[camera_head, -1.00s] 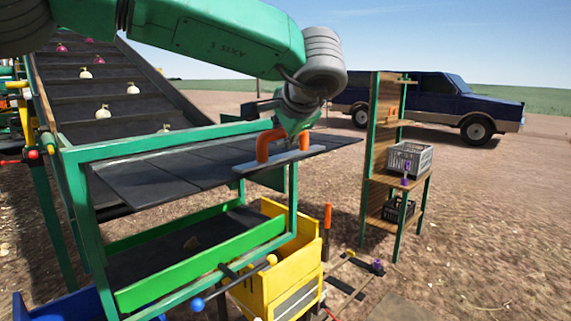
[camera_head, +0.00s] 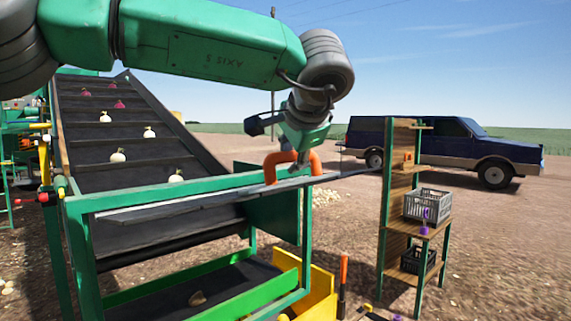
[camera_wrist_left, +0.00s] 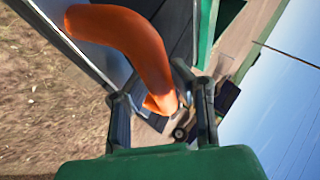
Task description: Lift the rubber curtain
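The rubber curtain (camera_head: 190,203) is a dark sheet hinged on the green frame (camera_head: 165,196). In the head view it is raised and seen nearly edge-on, its strip reaching out to the right. An orange handle (camera_head: 271,165) stands on its bar. My left gripper (camera_head: 297,160) is at this handle. In the left wrist view the orange handle (camera_wrist_left: 140,50) runs between the fingers of my left gripper (camera_wrist_left: 160,103), which close around it; the exact contact is partly hidden. My right gripper is in neither current view.
Behind the frame a conveyor (camera_head: 115,135) slopes up with several onions. Below the curtain lie a green-edged tray (camera_head: 245,303) and a yellow bin (camera_head: 318,300). A wooden shelf (camera_head: 398,190) with grey crates stands to the right, close to the curtain's far end. A dark pickup is behind.

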